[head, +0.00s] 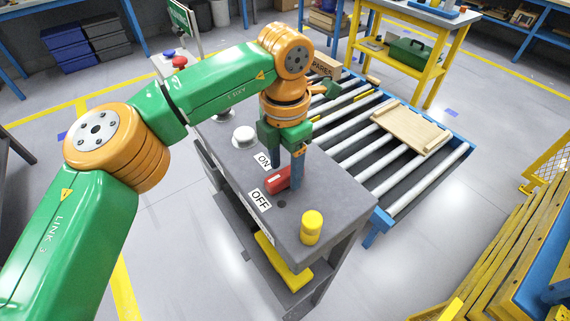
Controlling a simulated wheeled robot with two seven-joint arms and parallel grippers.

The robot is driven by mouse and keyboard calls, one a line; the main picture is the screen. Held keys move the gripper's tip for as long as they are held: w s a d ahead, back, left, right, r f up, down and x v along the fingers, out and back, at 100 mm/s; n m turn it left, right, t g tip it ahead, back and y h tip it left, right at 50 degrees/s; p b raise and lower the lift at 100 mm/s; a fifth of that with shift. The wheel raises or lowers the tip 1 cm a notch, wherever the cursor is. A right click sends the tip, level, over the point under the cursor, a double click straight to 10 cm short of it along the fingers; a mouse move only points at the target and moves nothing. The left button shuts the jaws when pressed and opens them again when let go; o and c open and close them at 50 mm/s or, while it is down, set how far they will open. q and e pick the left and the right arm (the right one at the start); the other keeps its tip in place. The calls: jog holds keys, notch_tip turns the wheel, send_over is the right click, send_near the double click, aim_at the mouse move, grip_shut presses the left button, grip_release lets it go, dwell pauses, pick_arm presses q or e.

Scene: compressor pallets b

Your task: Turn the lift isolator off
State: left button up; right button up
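The lift isolator's red handle (277,180) stands on the grey bench top, between the ON label (263,161) and the OFF label (260,199). My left gripper (286,172) points down at it. Its two blue fingers are apart, one behind the handle and one at its right end. Whether they press on the handle cannot be seen, since the fingers partly cover it. A small dark round spot (282,204) lies on the bench near the OFF label. My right gripper is not in view.
A white round button (244,136) and a yellow cylinder (312,226) stand on the grey bench top (335,195). A roller conveyor (368,152) with a wooden pallet (411,128) is close on the right. Yellow racking (515,250) is at the lower right.

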aim_at(285, 172)
pick_arm(q)
notch_tip(285, 172, up, 7)
jog(key=shift+r+p, duration=0.1)
jog(key=shift+p, duration=0.3)
dwell(0.4)
